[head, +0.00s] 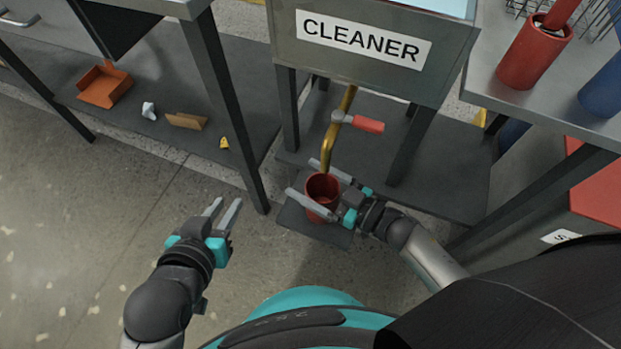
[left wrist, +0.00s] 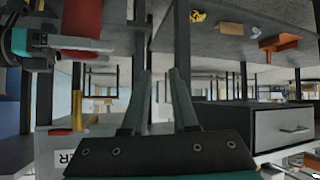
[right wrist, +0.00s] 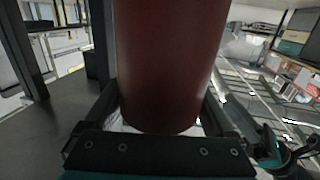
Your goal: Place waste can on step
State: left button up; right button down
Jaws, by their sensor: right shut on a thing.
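The waste can is a dark red cylinder (head: 322,188), open at the top. It is upright over the small dark step (head: 296,217) in front of the cleaner stand. My right gripper (head: 324,176) is shut on the can, one finger on each side; the can fills the middle of the right wrist view (right wrist: 165,65). Whether the can's base touches the step is hard to tell. My left gripper (head: 224,212) is empty and open, its fingers a little apart, left of the step. Its fingers also show in the left wrist view (left wrist: 162,95).
The grey CLEANER tank (head: 375,70) stands behind, with a brass pipe and red-handled tap (head: 365,123) just above the can. A low shelf at left holds an orange bin (head: 104,86) and scraps. A table at right holds a red cup (head: 532,58). Floor at left is clear.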

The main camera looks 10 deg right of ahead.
jog(key=shift+f, duration=0.15)
grip_release()
pick_arm(q)
jog(key=shift+d, duration=0.15)
pick_arm(e)
jog(key=shift+r, duration=0.2)
pick_arm(q)
jog(key=s+a+g+y+p, duration=0.3)
jog(key=s+a+g, duration=0.2)
jog(key=a, duration=0.1)
jog(key=shift+a+r+n, duration=0.3)
pick_arm(e)
jog(key=v, duration=1.2)
